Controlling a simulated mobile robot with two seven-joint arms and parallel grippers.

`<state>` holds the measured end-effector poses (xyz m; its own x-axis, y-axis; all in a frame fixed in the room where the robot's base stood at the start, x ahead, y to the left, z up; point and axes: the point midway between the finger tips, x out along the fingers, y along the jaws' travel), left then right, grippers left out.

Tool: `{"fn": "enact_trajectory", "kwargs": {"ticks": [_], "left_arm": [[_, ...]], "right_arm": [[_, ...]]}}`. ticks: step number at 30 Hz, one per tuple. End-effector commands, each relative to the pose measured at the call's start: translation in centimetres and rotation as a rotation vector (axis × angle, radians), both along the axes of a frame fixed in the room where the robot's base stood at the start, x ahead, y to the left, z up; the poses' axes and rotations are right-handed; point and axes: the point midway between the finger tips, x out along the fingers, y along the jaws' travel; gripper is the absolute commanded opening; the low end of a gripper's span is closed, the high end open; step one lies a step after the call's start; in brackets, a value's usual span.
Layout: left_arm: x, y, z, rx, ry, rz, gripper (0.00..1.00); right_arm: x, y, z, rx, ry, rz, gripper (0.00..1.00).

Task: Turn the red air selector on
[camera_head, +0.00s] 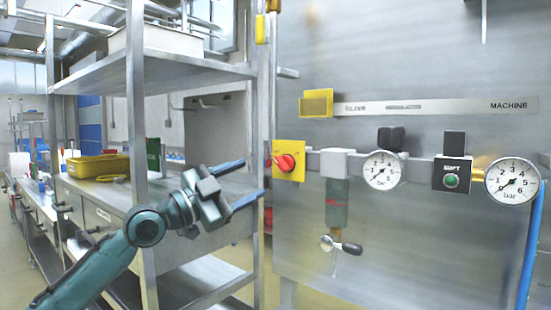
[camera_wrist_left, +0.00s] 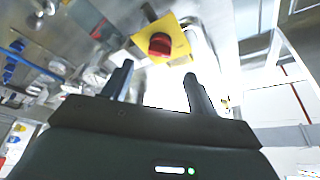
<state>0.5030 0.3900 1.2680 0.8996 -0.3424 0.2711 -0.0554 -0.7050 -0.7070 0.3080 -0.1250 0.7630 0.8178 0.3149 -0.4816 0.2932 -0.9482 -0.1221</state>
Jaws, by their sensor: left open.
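The red air selector (camera_head: 286,163) is a round red knob on a square yellow plate (camera_head: 299,148), fixed to the left end of the machine's grey air line. In the left wrist view the red knob (camera_wrist_left: 160,44) on its yellow plate (camera_wrist_left: 182,47) shows near the top, ahead of the fingers and between their lines. My left gripper (camera_head: 250,180) is open and empty, with its two fingers pointing right, a little left of the knob. The fingers (camera_wrist_left: 158,85) also show apart in the left wrist view. They look clear of the knob. My right gripper is not in view.
Right of the selector stand a filter bowl (camera_head: 337,203), a pressure gauge (camera_head: 382,170), a black valve with a green button (camera_head: 452,176) and a second gauge (camera_head: 512,181). A steel shelf rack (camera_head: 140,150) with a yellow bin (camera_head: 98,166) stands at the left, behind my left arm.

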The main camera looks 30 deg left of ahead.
Motion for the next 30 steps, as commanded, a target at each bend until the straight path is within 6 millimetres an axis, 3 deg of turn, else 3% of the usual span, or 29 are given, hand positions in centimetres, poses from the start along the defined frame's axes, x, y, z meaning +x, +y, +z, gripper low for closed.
{"fn": "enact_trajectory", "kwargs": {"ticks": [1,9,15,27,30], "left_arm": [[0.7,-0.2,0.9,-0.002,-0.002,0.001,0.59],[4.4,-1.6,1.9,-0.004,-0.003,0.001,0.59],[6.5,-2.4,2.2,-0.003,-0.001,0.001,0.59],[7.1,-2.7,2.0,0.000,0.001,0.000,0.59],[7.1,-2.7,2.0,0.000,0.001,0.000,0.51]], "right_arm": [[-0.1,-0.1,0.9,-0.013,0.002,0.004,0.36],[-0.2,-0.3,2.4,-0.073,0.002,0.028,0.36],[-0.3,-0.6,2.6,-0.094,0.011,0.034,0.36],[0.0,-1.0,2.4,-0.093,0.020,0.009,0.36],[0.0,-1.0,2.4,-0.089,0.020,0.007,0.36]]}}
